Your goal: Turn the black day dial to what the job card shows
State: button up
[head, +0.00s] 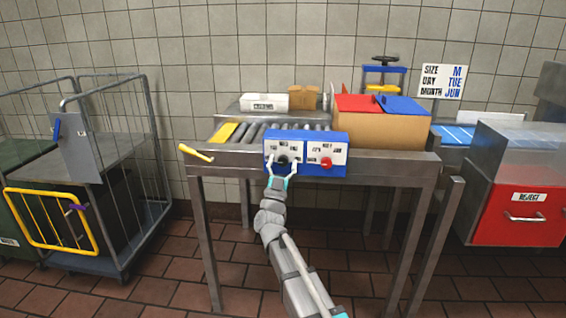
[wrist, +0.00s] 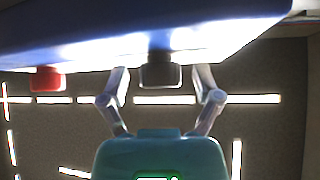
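The black day dial (head: 283,159) is on the front of a blue control box (head: 305,172) at the table edge. In the wrist view the black dial (wrist: 160,72) hangs below the blue box, between my two fingers. My gripper (head: 281,168) is open, with one finger on each side of the dial. In the wrist view my gripper (wrist: 162,84) shows a gap on both sides of it. The dial's pointer and the small labels around it are too small to read. The job card (head: 443,81) reads SIZE M, DAY TUE, MONTH JUN.
A red dial (head: 326,163) is on the same box, just right of the black one. A yellow handle (head: 196,153) sticks out at the table's left end.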

grip_shut()
jog(key=shift+a+m+g+h, duration=0.1)
jog(key=shift+m+g+h, duration=0.2)
jog(key=shift+m+h, duration=0.4)
jog(key=m+g+h+p, duration=0.1)
jog(key=m+h, duration=0.1)
jog(key=m, duration=0.1)
jog(key=m+g+h+p, duration=0.1)
jog(key=m+g+h, duration=0.1)
jog(key=m, duration=0.1)
jog(key=m+g+h+p, duration=0.1)
jog(key=m+g+h, duration=0.1)
jog(key=m, duration=0.1)
jog(key=shift+r, duration=0.25)
jog(key=shift+f+m+g+h+p, duration=0.15)
jog(key=shift+m+g+h+p, duration=0.65)
jog(key=shift+m+g+p, duration=1.15)
jog(key=shift+m+b, duration=0.55)
jog(key=shift+b, duration=0.05)
jog(key=shift+o, duration=0.2)
grip_release()
jog(key=shift+f, duration=0.1)
